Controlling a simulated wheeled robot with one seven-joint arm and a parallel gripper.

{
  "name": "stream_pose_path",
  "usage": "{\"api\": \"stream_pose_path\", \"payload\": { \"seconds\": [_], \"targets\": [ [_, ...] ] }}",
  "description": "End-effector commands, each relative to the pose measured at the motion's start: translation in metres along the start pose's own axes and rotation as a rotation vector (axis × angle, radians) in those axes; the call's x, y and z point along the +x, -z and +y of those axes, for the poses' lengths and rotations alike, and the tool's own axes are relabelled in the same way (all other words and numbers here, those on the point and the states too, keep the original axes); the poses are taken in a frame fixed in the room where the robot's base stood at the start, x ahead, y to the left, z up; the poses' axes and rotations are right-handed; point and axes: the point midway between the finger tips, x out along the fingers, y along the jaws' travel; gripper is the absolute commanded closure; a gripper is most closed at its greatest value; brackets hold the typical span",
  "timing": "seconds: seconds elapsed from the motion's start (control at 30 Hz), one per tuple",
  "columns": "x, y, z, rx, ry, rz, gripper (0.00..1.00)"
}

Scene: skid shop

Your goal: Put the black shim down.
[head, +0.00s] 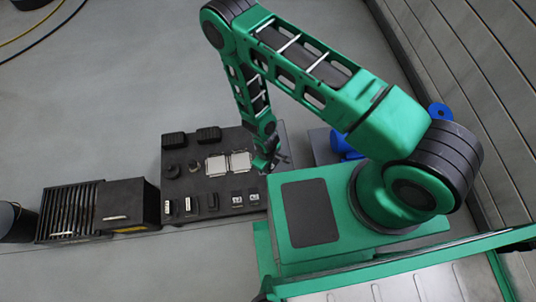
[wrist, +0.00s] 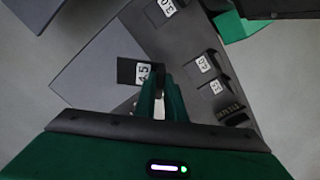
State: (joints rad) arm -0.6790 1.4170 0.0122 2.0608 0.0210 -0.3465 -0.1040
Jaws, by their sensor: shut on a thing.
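My gripper (head: 272,162) is over the right edge of the dark board (head: 222,170) in the head view. In the wrist view my gripper (wrist: 162,90) is shut on the black shim (wrist: 126,70), a small dark piece with a white label that seems to read 45. The fingers hide part of the shim. The gap between the shim and the surface below cannot be told. In the head view the shim is too small to make out.
Black labelled pieces (wrist: 207,64) sit on the board. Two pale square plates (head: 216,164) and two black blocks (head: 174,139) are there too. A grey plate (head: 322,147) lies right of the board, beside a blue object (head: 342,143). Dark bins (head: 127,204) stand left.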

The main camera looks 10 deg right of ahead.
Motion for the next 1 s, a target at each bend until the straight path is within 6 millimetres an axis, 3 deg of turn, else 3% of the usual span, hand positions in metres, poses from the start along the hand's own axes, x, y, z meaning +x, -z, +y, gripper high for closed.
{"api": "stream_pose_path", "payload": {
  "seconds": [0.3,0.5,0.77,1.0],
  "targets": [
    [0.038,0.031,0.057,0.004,-0.002,0.001,1.0],
    [0.055,0.046,0.082,0.003,-0.001,0.001,1.0],
    [0.066,0.05,0.09,0.0,-0.001,-0.002,1.0],
    [0.096,0.05,0.09,0.001,-0.001,-0.001,1.0]
  ]
}}
